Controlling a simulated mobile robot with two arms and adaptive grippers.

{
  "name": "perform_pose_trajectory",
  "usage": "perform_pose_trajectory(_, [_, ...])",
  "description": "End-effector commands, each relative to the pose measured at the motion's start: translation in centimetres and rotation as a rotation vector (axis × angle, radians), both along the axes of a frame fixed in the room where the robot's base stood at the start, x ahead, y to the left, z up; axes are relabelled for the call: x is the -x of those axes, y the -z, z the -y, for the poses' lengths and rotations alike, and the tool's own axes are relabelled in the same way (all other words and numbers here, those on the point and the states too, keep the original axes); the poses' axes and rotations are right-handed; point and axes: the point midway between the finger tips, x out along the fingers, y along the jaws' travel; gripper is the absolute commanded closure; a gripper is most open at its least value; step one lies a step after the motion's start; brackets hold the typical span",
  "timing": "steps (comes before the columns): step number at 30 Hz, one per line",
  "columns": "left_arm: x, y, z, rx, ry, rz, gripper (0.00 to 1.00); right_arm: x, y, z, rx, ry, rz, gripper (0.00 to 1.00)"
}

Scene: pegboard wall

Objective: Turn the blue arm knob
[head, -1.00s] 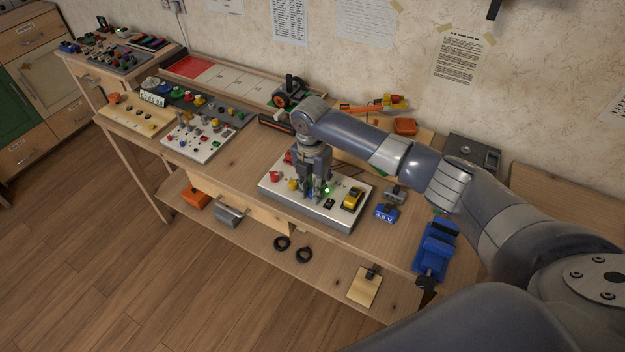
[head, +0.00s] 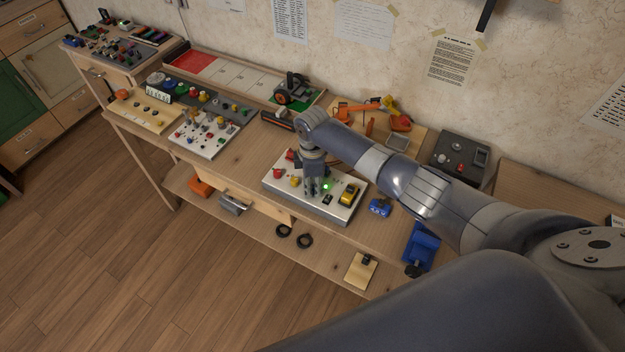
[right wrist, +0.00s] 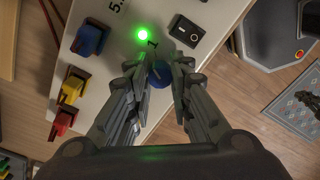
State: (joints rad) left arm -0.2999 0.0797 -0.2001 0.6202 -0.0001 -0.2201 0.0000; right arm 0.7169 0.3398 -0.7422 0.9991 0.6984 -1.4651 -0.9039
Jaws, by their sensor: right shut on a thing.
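A white control panel (head: 335,212) lies on the workbench. My right gripper (head: 314,194) is over its middle, pointing down. In the right wrist view the fingertips (right wrist: 160,72) are closed around a round blue knob (right wrist: 160,76), partly hidden between them. A dark mark sits beside that knob. A lit green lamp (right wrist: 142,34) is just above the fingertips. A second blue knob with a raised grip (right wrist: 90,38) stands apart to the left. In the head view the gripper hides the held knob. My left gripper is not in view.
Yellow (right wrist: 73,85) and red (right wrist: 63,122) knobs line the panel's left side in the wrist view. A black rocker switch (right wrist: 187,30) is close to the right finger. A blue vise (head: 421,245) sits at the bench's front right.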

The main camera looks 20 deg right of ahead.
Motion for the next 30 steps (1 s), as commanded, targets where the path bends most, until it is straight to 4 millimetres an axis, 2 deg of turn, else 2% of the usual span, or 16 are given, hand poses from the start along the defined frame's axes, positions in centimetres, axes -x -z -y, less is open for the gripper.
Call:
perform_pose_trajectory(3, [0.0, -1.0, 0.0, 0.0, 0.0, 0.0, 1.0, 0.0, -0.3, 0.0, -0.001, 0.09, -0.001, 1.0])
perform_pose_trajectory(12, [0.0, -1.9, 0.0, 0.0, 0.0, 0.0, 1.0, -0.1, -0.2, 0.0, 0.0, 0.248, 0.002, 1.0])
perform_pose_trajectory(30, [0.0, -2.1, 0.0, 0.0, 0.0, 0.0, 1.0, -0.1, -0.1, 0.1, 0.002, 0.309, 0.002, 1.0])
